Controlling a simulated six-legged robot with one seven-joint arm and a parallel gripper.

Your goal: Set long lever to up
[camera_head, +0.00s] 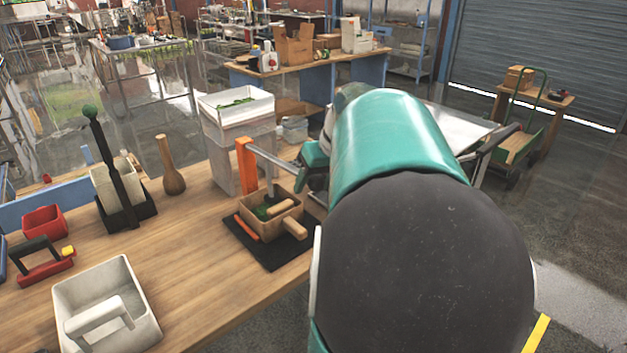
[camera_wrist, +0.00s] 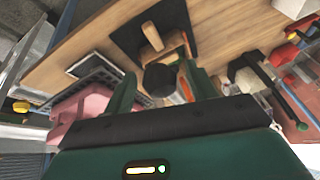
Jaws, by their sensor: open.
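A long black lever (camera_head: 113,155) with a green ball knob rises from a black base on the wooden bench. It stands nearly upright, its top leaning to the left in the head view. The lever (camera_wrist: 265,75) also shows at the right side of the wrist view, its green knob toward the lower right. My gripper (camera_wrist: 160,72) is open, well apart from this lever. Its two green fingers frame a dark round-ended post (camera_wrist: 160,80), with no clear contact. In the head view my arm hides most of the gripper.
A wooden box (camera_head: 248,222) on a black mat and an orange post (camera_head: 246,165) stand below my gripper.

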